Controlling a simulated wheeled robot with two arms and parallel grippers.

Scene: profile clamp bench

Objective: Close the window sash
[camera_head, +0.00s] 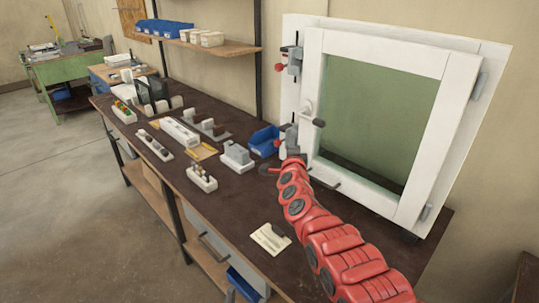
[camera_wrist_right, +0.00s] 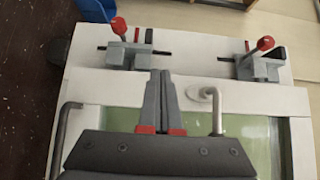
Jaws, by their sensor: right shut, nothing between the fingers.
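The window sash (camera_head: 315,75), a white frame around green glass, stands in a larger white outer frame (camera_head: 291,30) at the right of the bench. It lies close to the outer frame; I cannot tell if it is flush. Its handle (camera_head: 308,108) is on the left stile and also shows in the wrist view (camera_wrist_right: 213,100). Two clamps with red knobs, the upper (camera_head: 293,60) and lower (camera_head: 290,136), sit on the outer frame's left side. My right gripper (camera_wrist_right: 160,75) is shut and empty over the stile, between the handle and a grey bar (camera_wrist_right: 65,120). My left gripper is out of view.
A blue bin (camera_head: 263,140) and a grey block on a white base (camera_head: 237,156) stand left of the window. Several parts in white holders line the dark bench (camera_head: 215,220). A paper note (camera_head: 270,238) lies in front. The bench's front middle is mostly clear.

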